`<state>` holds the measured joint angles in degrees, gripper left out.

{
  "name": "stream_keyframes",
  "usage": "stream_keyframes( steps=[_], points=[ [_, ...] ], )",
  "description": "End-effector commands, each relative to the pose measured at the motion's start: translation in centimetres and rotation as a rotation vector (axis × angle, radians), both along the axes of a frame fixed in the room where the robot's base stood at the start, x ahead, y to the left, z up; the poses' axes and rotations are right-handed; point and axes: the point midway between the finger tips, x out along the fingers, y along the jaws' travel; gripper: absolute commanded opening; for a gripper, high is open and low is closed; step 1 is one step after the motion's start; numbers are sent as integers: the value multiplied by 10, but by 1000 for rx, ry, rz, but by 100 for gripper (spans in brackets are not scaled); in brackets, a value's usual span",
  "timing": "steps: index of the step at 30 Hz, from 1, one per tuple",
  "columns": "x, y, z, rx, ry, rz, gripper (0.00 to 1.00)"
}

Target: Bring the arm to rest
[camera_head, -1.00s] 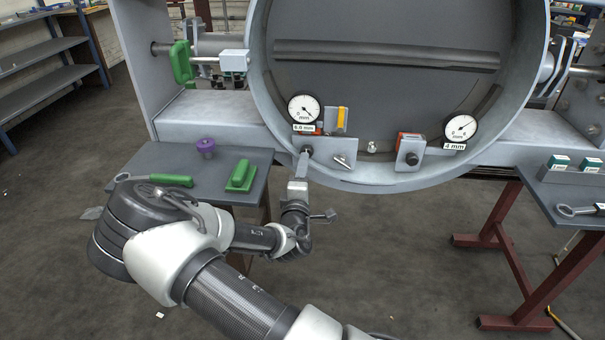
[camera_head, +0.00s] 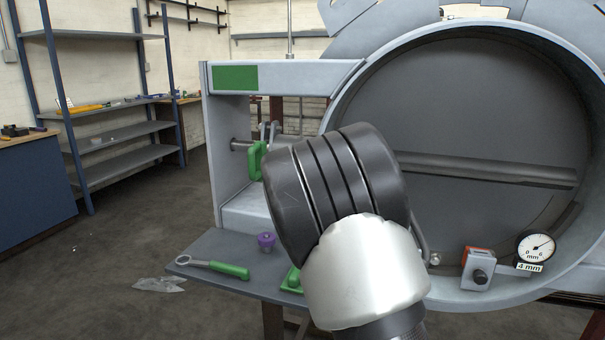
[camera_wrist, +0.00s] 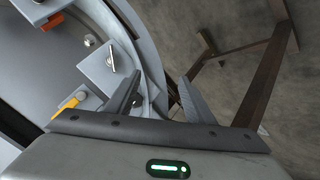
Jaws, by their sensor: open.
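My gripper (camera_wrist: 158,98) shows in the wrist view with its two fingers apart and nothing between them. Beyond the fingers are the grey rim (camera_wrist: 146,52) of the large damper ring and a bracket with a bolt (camera_wrist: 111,60). I cannot tell whether the fingers touch the rim. In the head view my arm (camera_head: 345,210) is raised and bent in front of the left part of the damper ring (camera_head: 455,80). My gripper is hidden there behind the arm.
A side shelf (camera_head: 225,252) holds a green-handled wrench (camera_head: 218,268), a purple knob (camera_head: 266,241) and a partly hidden green block (camera_head: 292,279). Open floor lies at left.

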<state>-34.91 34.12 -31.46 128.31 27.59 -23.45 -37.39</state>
Motion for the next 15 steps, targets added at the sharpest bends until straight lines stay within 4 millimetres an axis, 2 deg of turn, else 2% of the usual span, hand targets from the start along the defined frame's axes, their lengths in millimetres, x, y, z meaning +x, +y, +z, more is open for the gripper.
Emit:
stream_keyframes(
  steps=[1, 3, 8, 12, 15],
  points=[
    [-9, 7, 17, 107, 16, -23, 48],
    [-24, 20, 36, 234, 52, -41, 48],
    [-69, 43, 91, 461, 124, -58, 48],
    [-120, 53, 141, 579, 177, -61, 48],
    [-161, 54, 170, 616, 208, -72, 48]
  ],
)
